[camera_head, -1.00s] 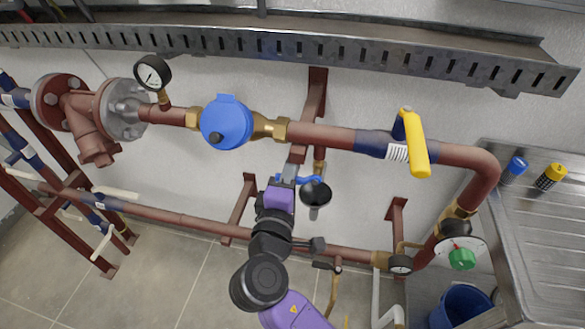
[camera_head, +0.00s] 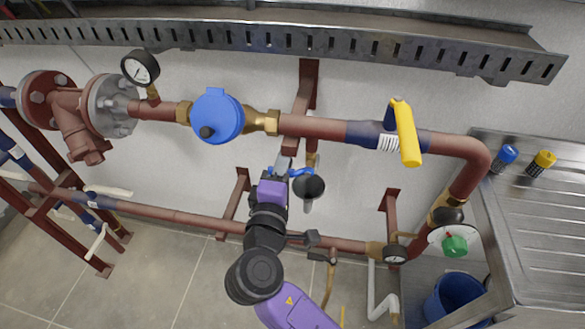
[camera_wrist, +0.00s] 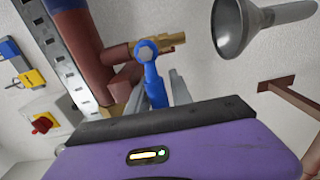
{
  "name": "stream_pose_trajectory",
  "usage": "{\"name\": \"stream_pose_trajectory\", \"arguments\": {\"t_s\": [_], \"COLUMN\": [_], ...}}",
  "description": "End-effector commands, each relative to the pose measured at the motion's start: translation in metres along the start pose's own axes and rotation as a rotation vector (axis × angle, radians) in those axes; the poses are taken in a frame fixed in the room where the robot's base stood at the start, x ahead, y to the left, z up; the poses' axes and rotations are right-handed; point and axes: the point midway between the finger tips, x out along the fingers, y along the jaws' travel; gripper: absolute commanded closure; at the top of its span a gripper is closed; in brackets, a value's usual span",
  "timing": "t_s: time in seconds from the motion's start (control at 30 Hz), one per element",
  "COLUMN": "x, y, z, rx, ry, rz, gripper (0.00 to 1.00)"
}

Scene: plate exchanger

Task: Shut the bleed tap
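The bleed tap is a small brass valve with a blue lever (camera_head: 300,172), under the main brown pipe beside a dark funnel (camera_head: 309,186). In the wrist view its blue lever (camera_wrist: 151,72) hangs down from a bolt on the brass body (camera_wrist: 172,41). My gripper (camera_head: 282,164) is at the tap. In the wrist view its grey fingers (camera_wrist: 160,94) stand apart on either side of the lever's lower end. That end is partly hidden behind the gripper body, so contact is unclear.
The funnel also shows at upper right in the wrist view (camera_wrist: 232,32). Above are the brown pipe (camera_head: 312,127), a blue meter (camera_head: 217,118) and a yellow-handled valve (camera_head: 405,132). A lower pipe (camera_head: 190,220) runs behind my arm. A steel sink (camera_head: 550,215) stands right.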

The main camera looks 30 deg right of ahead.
Motion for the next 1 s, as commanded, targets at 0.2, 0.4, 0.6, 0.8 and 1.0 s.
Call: {"name": "stream_pose_trajectory", "arguments": {"t_s": [0.2, 0.4, 0.6, 0.8, 1.0], "x": [0.001, 0.000, 0.000, 0.000, 0.000], "y": [0.007, 0.001, -0.016, -0.031, -0.040], "z": [-0.001, -0.001, 0.005, 0.017, 0.033], "rx": [-0.010, -0.187, -0.518, -0.859, -1.188], "ry": [0.002, 0.003, 0.003, 0.001, -0.001], "rz": [0.012, 0.009, 0.005, 0.002, 0.000], "gripper": [0.59, 0.59, 0.59, 0.59, 0.59]}}
